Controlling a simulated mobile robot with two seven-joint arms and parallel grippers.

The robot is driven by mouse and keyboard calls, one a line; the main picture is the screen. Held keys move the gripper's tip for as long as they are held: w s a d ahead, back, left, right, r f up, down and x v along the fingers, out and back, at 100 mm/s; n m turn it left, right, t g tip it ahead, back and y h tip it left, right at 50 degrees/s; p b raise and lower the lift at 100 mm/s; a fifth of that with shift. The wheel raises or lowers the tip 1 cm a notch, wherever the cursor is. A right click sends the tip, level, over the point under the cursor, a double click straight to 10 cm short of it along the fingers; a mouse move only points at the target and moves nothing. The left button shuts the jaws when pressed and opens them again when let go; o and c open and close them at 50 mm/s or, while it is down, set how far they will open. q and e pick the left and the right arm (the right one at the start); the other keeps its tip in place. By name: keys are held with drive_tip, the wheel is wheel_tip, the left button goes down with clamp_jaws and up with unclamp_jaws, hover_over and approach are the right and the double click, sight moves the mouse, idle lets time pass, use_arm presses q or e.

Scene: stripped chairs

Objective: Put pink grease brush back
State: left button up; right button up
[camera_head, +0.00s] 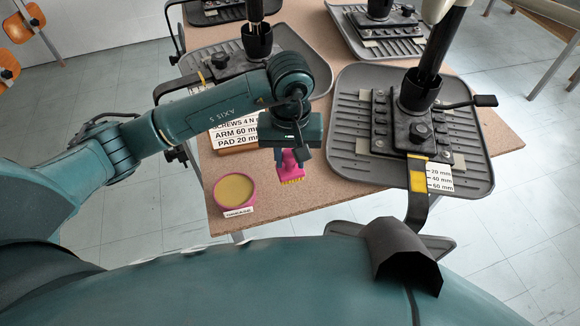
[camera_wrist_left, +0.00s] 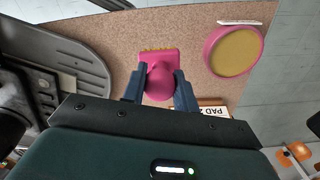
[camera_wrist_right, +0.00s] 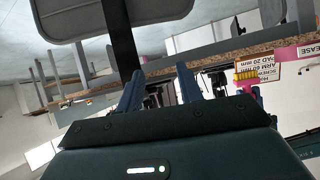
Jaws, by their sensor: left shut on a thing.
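The pink grease brush (camera_head: 290,171) has a row of yellow bristles at its lower end. My left gripper (camera_head: 289,158) is shut on its pink handle, and the bristles point down over the table. In the left wrist view the brush (camera_wrist_left: 159,78) sits between both fingers of the left gripper (camera_wrist_left: 160,90). A round pink tub (camera_head: 234,191) with yellow-brown grease stands left of the brush, with a small label in front. My right gripper (camera_wrist_right: 160,92) shows in the right wrist view with its fingers apart and nothing between them. The brush also shows there (camera_wrist_right: 247,77).
A label block (camera_head: 235,136) lies behind the tub. The table's front edge is close.

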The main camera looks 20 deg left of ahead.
sight(290, 169)
use_arm(q)
wheel_tip(290, 169, down, 4)
drive_tip(key=shift+r, duration=0.1)
use_arm(e)
drive_tip(key=shift+d+f, duration=0.15)
drive_tip(key=shift+f, duration=0.05)
drive_tip(key=shift+w, duration=0.1)
use_arm(q)
drive_tip(key=shift+f, duration=0.25)
drive_tip(key=o, duration=0.9)
drive_tip(key=shift+r, duration=0.1)
use_arm(e)
drive_tip(key=shift+r, duration=0.1)
use_arm(q)
drive_tip(key=shift+r, duration=0.15)
wheel_tip(290, 169, up, 12)
drive_tip(key=shift+r+b, duration=0.1)
drive_tip(key=shift+b, duration=0.45)
use_arm(e)
drive_tip(key=shift+w+a, duration=0.1)
drive_tip(key=shift+a, duration=0.15)
drive_tip(key=shift+f, duration=0.2)
